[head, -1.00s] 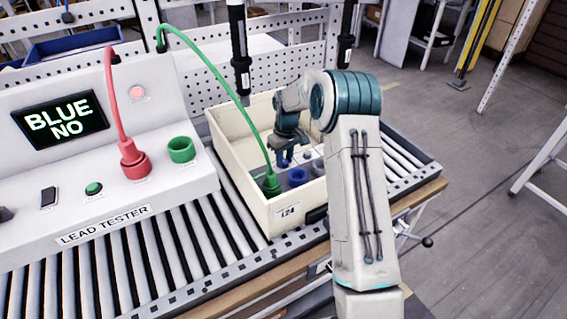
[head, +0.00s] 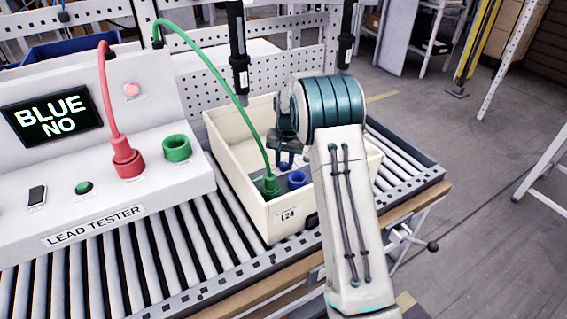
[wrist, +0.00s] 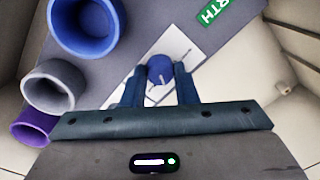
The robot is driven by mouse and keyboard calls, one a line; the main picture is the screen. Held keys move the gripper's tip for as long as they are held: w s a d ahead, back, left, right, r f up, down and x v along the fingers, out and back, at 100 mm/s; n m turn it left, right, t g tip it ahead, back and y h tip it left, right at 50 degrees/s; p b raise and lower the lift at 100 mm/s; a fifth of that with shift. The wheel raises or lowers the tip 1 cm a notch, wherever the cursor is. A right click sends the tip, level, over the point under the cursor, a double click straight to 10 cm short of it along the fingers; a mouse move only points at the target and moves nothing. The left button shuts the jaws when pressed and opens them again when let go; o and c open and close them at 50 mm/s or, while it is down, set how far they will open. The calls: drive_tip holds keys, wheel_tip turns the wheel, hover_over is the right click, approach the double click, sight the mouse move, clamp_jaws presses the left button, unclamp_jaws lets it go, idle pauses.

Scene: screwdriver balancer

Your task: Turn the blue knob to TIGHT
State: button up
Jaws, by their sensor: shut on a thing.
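The blue knob (wrist: 160,72) is in the wrist view, on a white plate (wrist: 185,55) inside the crate. My gripper (wrist: 159,82) is shut on it, one finger on each side. A pale pointer line shows on the knob, but the plate's lettering is too small or hidden to read. In the head view my gripper (head: 286,160) reaches down into the cream crate (head: 290,222), and my arm hides much of the crate's right part. The tester screen (head: 52,115) reads "BLUE NO".
A blue socket (head: 297,179) stands close to the knob. Grey (wrist: 53,87) and purple (wrist: 35,126) sockets stand farther left in the wrist view. A green lead (head: 225,78) arches into a green plug (head: 270,185) in the crate. Crate walls surround my gripper.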

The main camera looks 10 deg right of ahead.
sight(286, 165)
drive_tip(key=m, duration=0.4)
idle(0.6)
drive_tip(key=o, duration=1)
drive_tip(key=shift+s, duration=0.1)
drive_tip(key=shift+r, duration=0.1)
drive_tip(key=r, duration=1.3)
drive_tip(key=shift+s+d+r+b, duration=0.25)
drive_tip(key=shift+r+b, duration=0.05)
drive_tip(key=shift+b, duration=0.1)
